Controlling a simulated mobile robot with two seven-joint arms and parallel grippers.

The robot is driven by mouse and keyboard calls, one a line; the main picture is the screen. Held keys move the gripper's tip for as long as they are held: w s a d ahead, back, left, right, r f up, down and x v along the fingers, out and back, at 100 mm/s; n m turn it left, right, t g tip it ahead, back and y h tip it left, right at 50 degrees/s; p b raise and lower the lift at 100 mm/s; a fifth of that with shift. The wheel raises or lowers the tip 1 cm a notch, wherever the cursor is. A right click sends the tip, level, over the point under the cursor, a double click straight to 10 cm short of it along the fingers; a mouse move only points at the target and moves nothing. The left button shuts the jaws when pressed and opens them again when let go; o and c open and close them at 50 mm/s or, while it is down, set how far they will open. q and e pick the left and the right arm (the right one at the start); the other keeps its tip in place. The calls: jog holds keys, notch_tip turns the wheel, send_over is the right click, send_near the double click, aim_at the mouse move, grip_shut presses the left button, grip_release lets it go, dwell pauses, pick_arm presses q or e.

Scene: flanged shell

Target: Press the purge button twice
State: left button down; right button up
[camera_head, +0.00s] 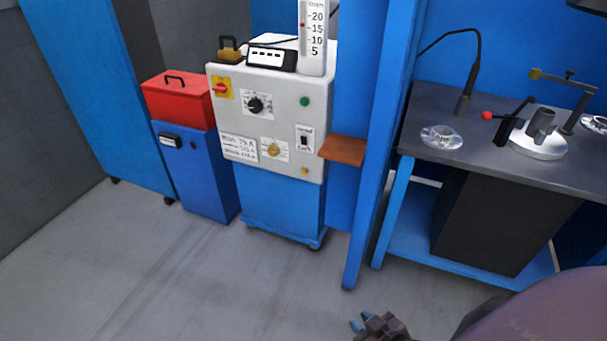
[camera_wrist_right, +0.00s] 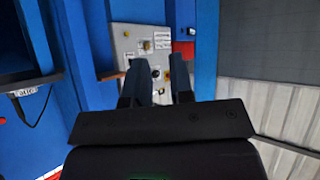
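The grey-white control panel (camera_head: 232,115) is on the front of the blue-based machine. It carries a green button (camera_head: 304,101), a black dial (camera_head: 256,104), a rocker switch (camera_head: 304,140), a red and yellow switch (camera_head: 221,88) and a small yellow knob (camera_head: 304,171). I cannot read which control is the purge button. My right gripper (camera_head: 364,326) is low at the bottom of the head view, well apart from the panel. In the right wrist view its two dark fingers (camera_wrist_right: 160,78) stand apart with nothing between them, and the panel (camera_wrist_right: 128,38) shows beyond them. My left gripper is not in view.
A brown shelf (camera_head: 343,150) juts out at the panel's right side. A blue post (camera_head: 366,180) stands between the machine and a dark workbench (camera_head: 480,165). A red toolbox (camera_head: 178,98) sits on a blue cabinet (camera_head: 200,180) to the left. The grey floor (camera_head: 190,285) in front is clear.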

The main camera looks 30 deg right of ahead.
grip_shut()
dwell(1.2)
